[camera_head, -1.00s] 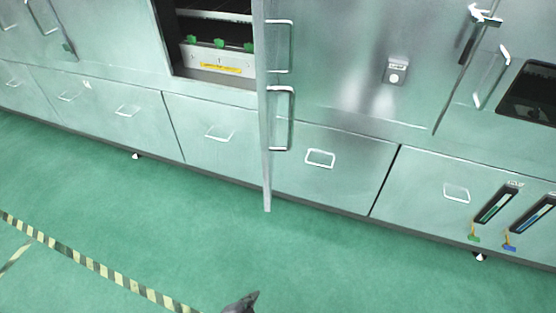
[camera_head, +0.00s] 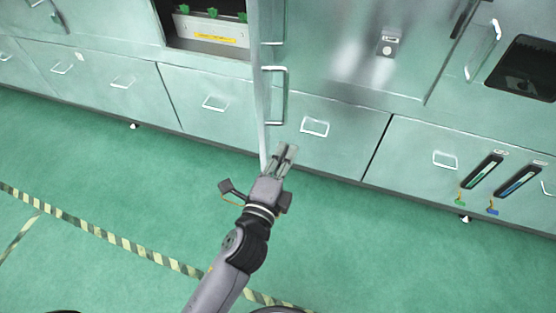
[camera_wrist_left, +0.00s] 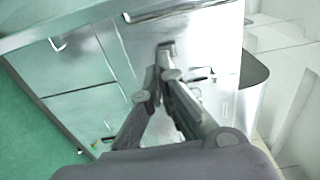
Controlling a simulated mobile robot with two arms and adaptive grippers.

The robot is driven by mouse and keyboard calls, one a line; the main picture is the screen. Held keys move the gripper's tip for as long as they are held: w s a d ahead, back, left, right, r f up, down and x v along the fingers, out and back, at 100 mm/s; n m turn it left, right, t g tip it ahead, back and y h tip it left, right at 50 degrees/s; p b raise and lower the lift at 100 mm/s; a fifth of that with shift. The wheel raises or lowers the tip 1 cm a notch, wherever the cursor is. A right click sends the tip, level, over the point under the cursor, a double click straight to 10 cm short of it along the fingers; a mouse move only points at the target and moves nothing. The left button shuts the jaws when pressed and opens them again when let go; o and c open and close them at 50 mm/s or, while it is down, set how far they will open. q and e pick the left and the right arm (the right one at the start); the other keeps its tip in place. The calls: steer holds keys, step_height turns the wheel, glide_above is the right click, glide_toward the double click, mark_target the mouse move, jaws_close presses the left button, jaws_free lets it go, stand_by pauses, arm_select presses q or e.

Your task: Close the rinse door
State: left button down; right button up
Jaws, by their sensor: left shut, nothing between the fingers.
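The rinse door (camera_head: 257,75) stands open, swung out from the cabinet, and I see it nearly edge-on in the head view. Its metal handle (camera_head: 285,95) is on the right face. Left of the door the opening (camera_head: 172,40) shows a dark inside. My left gripper (camera_head: 287,148) is shut and empty, its fingertips just right of the door's lower edge in the picture. I cannot tell whether it touches the door. The wrist view shows its fingers (camera_wrist_left: 160,75) in front of a metal panel. My right gripper is not in view.
Inside the opening is a pale rack (camera_head: 210,32) with green parts and a yellow label. A row of drawers with handles (camera_head: 314,127) runs below. A switch box (camera_head: 389,42) sits right of the door. The green floor (camera_head: 110,190) is clear, with a striped tape line (camera_head: 110,258).

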arm_select(q)
steer(key=w+a, duration=0.1)
steer(key=w+p, duration=0.1)
steer(key=w+a+p, duration=0.1)
steer(key=w, duration=0.1)
steer(key=shift+a, duration=0.3)
steer(key=shift+f, duration=0.1)
